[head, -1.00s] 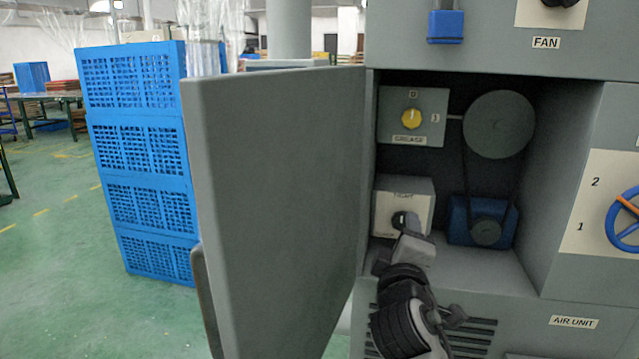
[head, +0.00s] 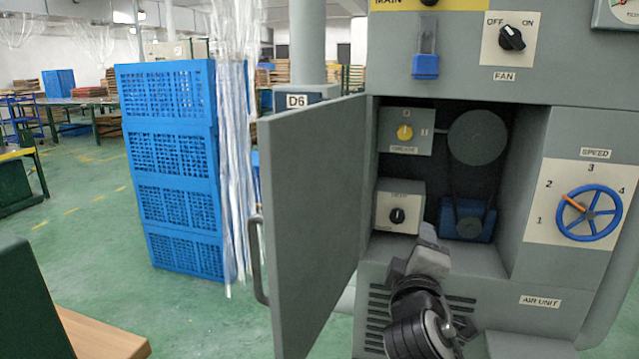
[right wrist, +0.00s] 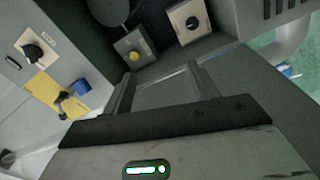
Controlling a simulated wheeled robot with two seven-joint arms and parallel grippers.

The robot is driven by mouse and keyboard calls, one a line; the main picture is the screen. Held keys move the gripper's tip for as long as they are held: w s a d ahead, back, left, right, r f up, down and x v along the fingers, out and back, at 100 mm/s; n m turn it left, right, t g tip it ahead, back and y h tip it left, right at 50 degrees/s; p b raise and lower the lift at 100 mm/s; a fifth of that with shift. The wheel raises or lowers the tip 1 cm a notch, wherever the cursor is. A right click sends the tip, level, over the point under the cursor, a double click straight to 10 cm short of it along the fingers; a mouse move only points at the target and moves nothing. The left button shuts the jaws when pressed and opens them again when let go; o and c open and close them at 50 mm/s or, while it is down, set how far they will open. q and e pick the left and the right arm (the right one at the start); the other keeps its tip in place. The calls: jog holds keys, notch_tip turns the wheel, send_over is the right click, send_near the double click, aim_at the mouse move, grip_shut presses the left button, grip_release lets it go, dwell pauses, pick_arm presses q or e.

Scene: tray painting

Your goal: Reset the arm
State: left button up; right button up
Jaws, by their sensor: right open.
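My right gripper (head: 428,238) is in front of the open compartment of the grey machine, below the lower knob. In the right wrist view its two fingers (right wrist: 160,76) are apart with nothing between them. The black lower knob (head: 397,215) on its white plate is clear of the gripper; it also shows in the right wrist view (right wrist: 192,22). The yellow grease knob (head: 404,132) is above it, and also in the right wrist view (right wrist: 134,55). My left gripper is not in view.
The grey compartment door (head: 315,220) stands open to the left of my right arm. The blue speed wheel (head: 588,213), fan switch (head: 512,38) and blue padlock (head: 425,66) are on the machine's front. Stacked blue crates (head: 175,170) stand on the floor at left.

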jog(key=s+a+f+m+g+y+p, duration=0.1)
jog(key=s+f+m+g+y+p, duration=0.15)
jog(key=s+f, duration=0.4)
jog(key=s+f+m+g+y+p, duration=0.1)
jog(key=s+f+y, duration=0.25)
jog(key=f, duration=0.55)
pick_arm(q)
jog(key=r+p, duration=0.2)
jog(key=p, duration=0.1)
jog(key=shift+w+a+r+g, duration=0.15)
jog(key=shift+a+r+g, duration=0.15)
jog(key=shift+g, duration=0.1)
pick_arm(e)
jog(key=s+f+m+g+y, duration=0.1)
jog(key=s+f+m, duration=0.1)
jog(key=s, duration=0.6)
jog(key=s+a+f+m+g+y, duration=0.1)
jog(key=s+f+m+g, duration=0.1)
jog(key=s, duration=0.6)
jog(key=shift+a+f+m+y, duration=0.15)
jog(key=shift+f+m+y, duration=0.15)
jog(key=shift+f+m, duration=0.6)
jog(key=shift+r, duration=0.25)
